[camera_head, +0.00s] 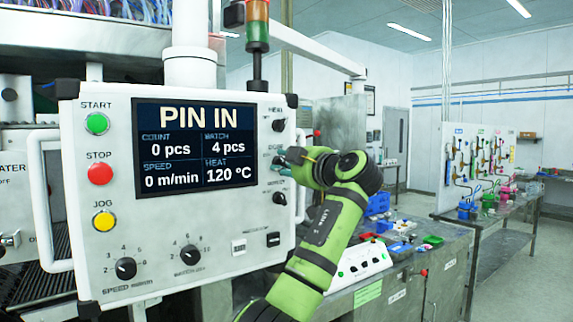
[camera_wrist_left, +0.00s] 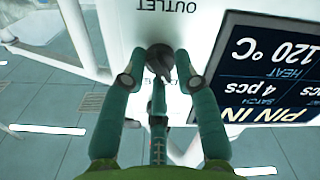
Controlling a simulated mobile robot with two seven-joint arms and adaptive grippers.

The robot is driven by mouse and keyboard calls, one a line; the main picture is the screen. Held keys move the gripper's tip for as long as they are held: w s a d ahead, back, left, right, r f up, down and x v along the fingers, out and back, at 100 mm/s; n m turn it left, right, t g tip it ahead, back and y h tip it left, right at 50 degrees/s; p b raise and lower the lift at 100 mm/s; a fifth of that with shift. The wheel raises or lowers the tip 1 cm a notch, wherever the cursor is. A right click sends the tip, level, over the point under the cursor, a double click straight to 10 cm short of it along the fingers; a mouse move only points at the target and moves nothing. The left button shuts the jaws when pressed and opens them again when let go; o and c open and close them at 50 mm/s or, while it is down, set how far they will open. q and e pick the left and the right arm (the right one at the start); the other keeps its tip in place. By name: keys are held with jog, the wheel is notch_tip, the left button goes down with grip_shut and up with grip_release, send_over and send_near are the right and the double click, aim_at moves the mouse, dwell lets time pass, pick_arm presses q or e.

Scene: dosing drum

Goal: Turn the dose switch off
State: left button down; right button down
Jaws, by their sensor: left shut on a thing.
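The dose switch (camera_wrist_left: 160,58) is a dark round knob on the white control panel (camera_head: 218,225). It is the middle of three knobs along the panel's right side. In the head view my left gripper (camera_head: 285,163) is at this switch, and its fingers largely hide it. My right gripper is not in view.
The heat knob (camera_head: 278,125) is just above the gripper, and the outlet knob (camera_head: 279,198) just below. The screen (camera_head: 196,148) reads PIN IN, 0 pcs, 120 °C. A signal tower (camera_head: 257,35) stands above. A bench with coloured bins (camera_head: 377,204) is behind my arm.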

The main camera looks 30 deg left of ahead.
pick_arm(q)
jog(key=shift+r, duration=0.15)
jog(key=c, duration=1)
grip_release()
jog(key=shift+s+a, duration=0.1)
jog(key=shift+o, duration=0.2)
jog(key=v, duration=1.2)
